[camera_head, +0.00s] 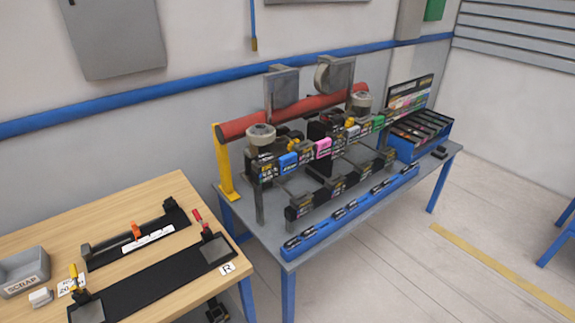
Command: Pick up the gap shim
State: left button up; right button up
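I cannot pick out the gap shim for certain. On the wooden table (140,205) at the lower left lies a dark long fixture with a small orange piece (136,231) standing on it and a white labelled strip (148,238) along its front. In front of it is a black flat track (140,283) with a grey pad at each end, a red-handled clamp (200,220) at the right end and a yellow-handled clamp (74,274) at the left end. Neither of my grippers is in view.
A grey SCRAP bin (24,270) and a small white block (40,297) sit at the table's left. A grey-topped bench (280,247) with blue legs carries a coaster train assembly, a red tube (290,117) and a blue tray (421,134).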

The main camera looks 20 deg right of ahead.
aim_at(335, 128)
jog(key=l+z, duration=0.2)
jog(key=z, duration=0.15)
jog(key=l+z, duration=0.4)
jog(key=z, duration=0.25)
